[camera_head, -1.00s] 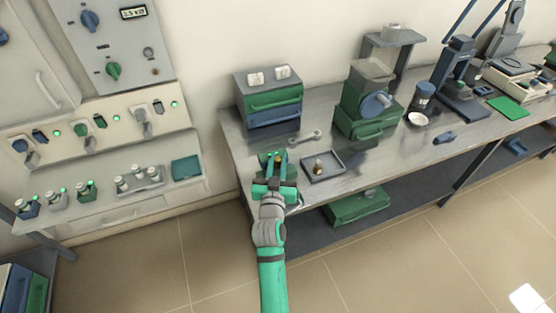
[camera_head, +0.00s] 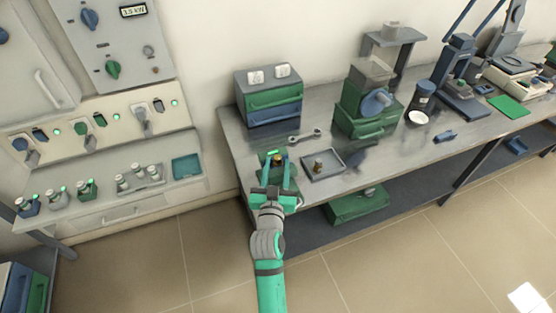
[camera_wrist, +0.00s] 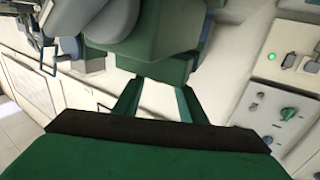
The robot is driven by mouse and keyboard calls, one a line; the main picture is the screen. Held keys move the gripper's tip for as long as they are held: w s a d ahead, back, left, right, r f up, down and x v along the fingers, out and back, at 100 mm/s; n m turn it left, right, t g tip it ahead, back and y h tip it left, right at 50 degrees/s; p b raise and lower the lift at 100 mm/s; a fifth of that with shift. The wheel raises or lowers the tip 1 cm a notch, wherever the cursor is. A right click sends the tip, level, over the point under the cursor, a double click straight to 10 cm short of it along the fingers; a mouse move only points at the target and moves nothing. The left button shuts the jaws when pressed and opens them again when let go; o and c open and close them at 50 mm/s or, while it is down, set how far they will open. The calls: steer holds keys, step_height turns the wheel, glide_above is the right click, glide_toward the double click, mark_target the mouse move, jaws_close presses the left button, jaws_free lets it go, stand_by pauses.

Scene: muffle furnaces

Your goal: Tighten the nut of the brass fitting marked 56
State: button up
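My gripper (camera_head: 276,168) is over the front left edge of the bench. Its two fingers stand apart with a clear gap, and nothing is held between them in the wrist view (camera_wrist: 157,100). Just beyond the fingertips is a small green fixture with a yellow, brass-like piece (camera_head: 274,153), partly hidden by the gripper. Another small brown, brass-like piece (camera_head: 318,166) stands upright in a grey tray (camera_head: 338,172) to the right. A grey wrench (camera_head: 305,136) lies flat behind the tray. No mark 56 is readable on either piece.
A drawer box (camera_head: 268,96) stands at the back left of the bench. A green machine with a blue round part (camera_head: 376,102) stands right of the wrench. A control panel (camera_head: 110,50) and a shelf with several small valves (camera_head: 140,178) are to the left.

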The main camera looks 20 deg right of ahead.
steer(key=v, duration=0.7)
steer(key=shift+s+f, duration=0.1)
steer(key=shift+s, duration=0.05)
stand_by(0.3)
steer(key=s+a+f+n+y, duration=0.2)
steer(key=s+a+f, duration=0.35)
steer(key=s, duration=0.35)
steer(key=s+a+f+n+y, duration=0.1)
steer(key=s+a+f+y, duration=0.25)
steer(key=s+a, duration=0.45)
steer(key=s+a+r+n+g+y, duration=0.1)
steer(key=s+a+r+y, duration=0.1)
steer(key=s, duration=1.6)
steer(key=shift+s+r+n, duration=0.25)
steer(key=shift+s+n, duration=0.05)
steer(key=shift+n, duration=0.1)
